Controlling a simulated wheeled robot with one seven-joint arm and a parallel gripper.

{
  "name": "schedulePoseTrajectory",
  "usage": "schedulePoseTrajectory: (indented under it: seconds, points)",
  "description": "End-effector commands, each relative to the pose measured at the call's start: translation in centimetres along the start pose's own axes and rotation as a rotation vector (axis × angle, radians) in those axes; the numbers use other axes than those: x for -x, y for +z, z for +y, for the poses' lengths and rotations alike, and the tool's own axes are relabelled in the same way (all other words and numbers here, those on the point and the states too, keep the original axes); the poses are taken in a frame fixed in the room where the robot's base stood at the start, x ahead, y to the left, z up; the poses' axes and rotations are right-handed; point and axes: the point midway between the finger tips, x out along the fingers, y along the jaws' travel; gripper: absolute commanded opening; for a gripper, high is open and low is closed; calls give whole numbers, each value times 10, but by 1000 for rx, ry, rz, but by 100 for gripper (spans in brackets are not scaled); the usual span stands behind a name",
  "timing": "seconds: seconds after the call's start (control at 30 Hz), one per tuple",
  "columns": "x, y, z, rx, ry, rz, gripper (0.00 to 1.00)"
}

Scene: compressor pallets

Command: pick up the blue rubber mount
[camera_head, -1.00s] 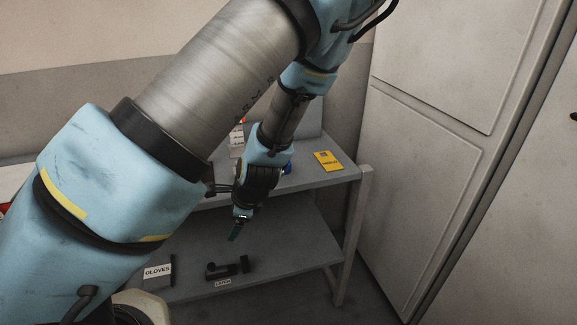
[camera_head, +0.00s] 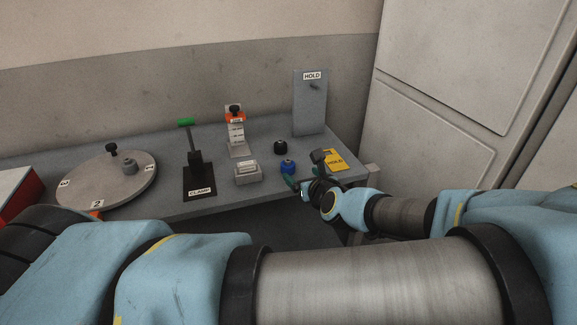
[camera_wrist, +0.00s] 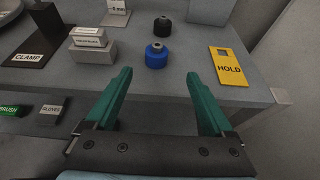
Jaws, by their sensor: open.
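The blue rubber mount (camera_head: 288,167) stands upright near the front edge of the grey bench top, toward its right end. In the wrist view the blue rubber mount (camera_wrist: 156,55) is a short blue cylinder with a metal stud on top. It lies ahead of my gripper (camera_wrist: 159,80), between the lines of its two green fingers but beyond their tips. My gripper is open and empty. In the head view my gripper (camera_head: 296,184) is just in front of and right of the mount, at the bench's front edge. Whether it touches the bench is unclear.
A black mount (camera_wrist: 162,26) stands just behind the blue one. A grey block (camera_wrist: 92,46) is on the left, and a yellow HOLD tag (camera_wrist: 229,67) lies on the right. A CLAMP fixture (camera_head: 199,178) and a round turntable (camera_head: 70,190) stand farther left. An upright HOLD board (camera_head: 309,105) is behind.

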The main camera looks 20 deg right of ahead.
Motion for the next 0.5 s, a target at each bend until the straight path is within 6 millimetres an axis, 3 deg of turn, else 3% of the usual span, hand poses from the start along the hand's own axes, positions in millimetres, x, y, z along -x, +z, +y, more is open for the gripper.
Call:
schedulePoseTrajectory:
  seconds: [0.5]
  points:
    - [-38, -4, 2, 0, 5, 1, 87]
